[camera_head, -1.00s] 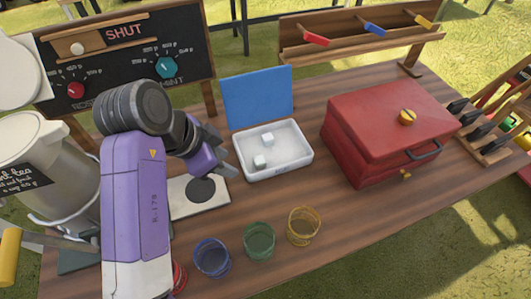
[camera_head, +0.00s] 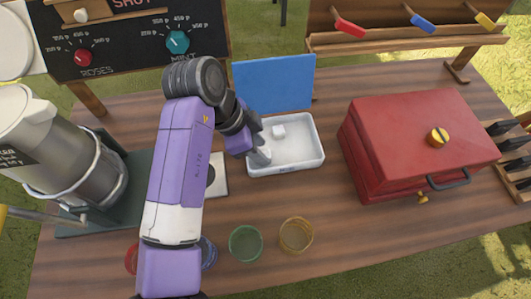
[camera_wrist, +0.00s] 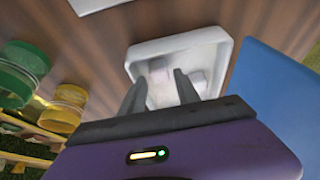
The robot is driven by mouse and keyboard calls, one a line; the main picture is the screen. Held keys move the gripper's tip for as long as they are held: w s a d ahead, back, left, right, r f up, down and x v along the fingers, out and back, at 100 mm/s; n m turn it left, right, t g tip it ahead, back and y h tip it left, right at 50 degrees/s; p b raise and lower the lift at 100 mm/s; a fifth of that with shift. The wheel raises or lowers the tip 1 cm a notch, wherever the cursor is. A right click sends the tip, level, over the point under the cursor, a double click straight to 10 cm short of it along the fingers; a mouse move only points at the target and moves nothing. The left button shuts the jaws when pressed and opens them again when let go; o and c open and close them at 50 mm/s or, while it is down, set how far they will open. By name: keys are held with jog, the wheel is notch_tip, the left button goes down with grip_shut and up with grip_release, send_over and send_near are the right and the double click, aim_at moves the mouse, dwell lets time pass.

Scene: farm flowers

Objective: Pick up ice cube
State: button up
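A white tray (camera_head: 300,168) with an open blue lid (camera_head: 272,83) stands on the wooden table. One pale ice cube (camera_head: 278,131) lies toward the back of the tray. My gripper (camera_head: 259,156) reaches down at the tray's left side and partly hides the second cube there. In the wrist view, my gripper (camera_wrist: 158,90) is open, its two dark fingers apart over the tray (camera_wrist: 215,38). One ice cube (camera_wrist: 160,76) shows between the fingertips; the other cube (camera_wrist: 198,80) is beside the right finger. I cannot tell whether a finger touches a cube.
A red box (camera_head: 410,130) stands right of the tray. Green (camera_head: 246,244) and yellow (camera_head: 296,235) glasses stand in front, with blue and red ones partly behind my arm. A metal jug (camera_head: 75,160) is at the left. A dial board (camera_head: 140,45) stands behind.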

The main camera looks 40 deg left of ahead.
jog(key=shift+x, duration=1.15)
jog(key=shift+s, duration=0.1)
grip_shut()
jog(key=shift+r, duration=0.15)
notch_tip(320, 180, up, 20)
jog(key=shift+p, duration=0.3)
